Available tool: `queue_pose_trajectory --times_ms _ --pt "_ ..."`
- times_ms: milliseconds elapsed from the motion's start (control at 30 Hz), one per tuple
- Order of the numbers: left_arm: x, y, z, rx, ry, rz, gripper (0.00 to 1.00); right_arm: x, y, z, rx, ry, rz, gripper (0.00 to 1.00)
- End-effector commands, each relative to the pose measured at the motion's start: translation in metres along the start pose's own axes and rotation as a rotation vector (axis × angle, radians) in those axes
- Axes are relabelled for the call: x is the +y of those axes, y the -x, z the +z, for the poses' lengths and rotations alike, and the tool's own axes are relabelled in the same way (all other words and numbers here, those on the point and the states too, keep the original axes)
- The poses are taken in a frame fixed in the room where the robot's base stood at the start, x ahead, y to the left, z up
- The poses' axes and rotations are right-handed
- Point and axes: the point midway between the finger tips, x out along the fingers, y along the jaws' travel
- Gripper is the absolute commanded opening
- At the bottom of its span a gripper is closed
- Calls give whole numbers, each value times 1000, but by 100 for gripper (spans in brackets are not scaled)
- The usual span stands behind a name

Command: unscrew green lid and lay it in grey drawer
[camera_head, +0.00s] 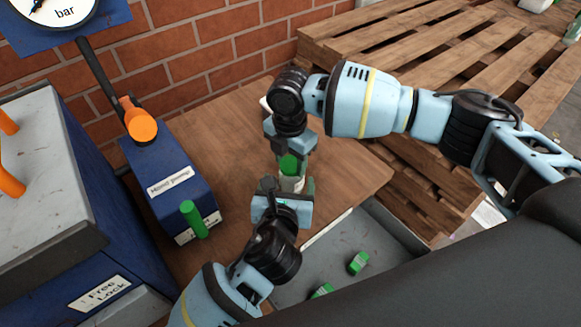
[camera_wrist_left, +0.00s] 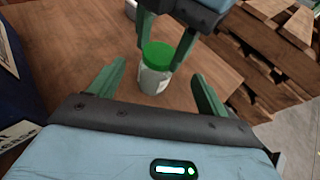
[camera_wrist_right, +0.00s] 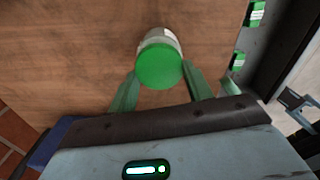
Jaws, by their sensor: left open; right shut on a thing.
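A jar (camera_head: 292,184) with a pale body and a green lid (camera_head: 289,164) stands upright on the wooden table. My right gripper (camera_head: 290,160) is shut on the lid from above; the lid sits between its fingers in the right wrist view (camera_wrist_right: 158,66). The lid is on the jar, as the left wrist view (camera_wrist_left: 159,54) shows. My left gripper (camera_head: 286,182) is open, with its fingers apart on the near side of the jar, not gripping it. The grey drawer (camera_head: 400,231) is open at the front right of the table, partly hidden by my body.
Two green-and-white items (camera_head: 358,262) (camera_head: 321,290) lie in the drawer. A blue box (camera_head: 172,182) with a green handle (camera_head: 194,219) stands left. A pale object (camera_head: 265,103) is partly hidden behind my right gripper. A wooden pallet stack (camera_head: 440,65) stands right.

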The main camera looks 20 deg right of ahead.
Motion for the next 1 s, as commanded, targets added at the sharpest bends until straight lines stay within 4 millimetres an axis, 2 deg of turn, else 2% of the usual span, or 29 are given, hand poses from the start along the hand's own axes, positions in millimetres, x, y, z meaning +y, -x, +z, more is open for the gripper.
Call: queue_pose_trajectory --times_ms 200,500,733,1000 --pt "0 -32 0 1 0 1 77 0 0 0 0 0 0 30" --pt "0 -68 0 1 1 1 77 0 0 0 0 0 0 30" --pt "0 -82 0 1 1 0 77 0 0 0 0 0 0 30" --pt "0 -85 0 0 2 -1 77 0 0 0 0 0 0 30"
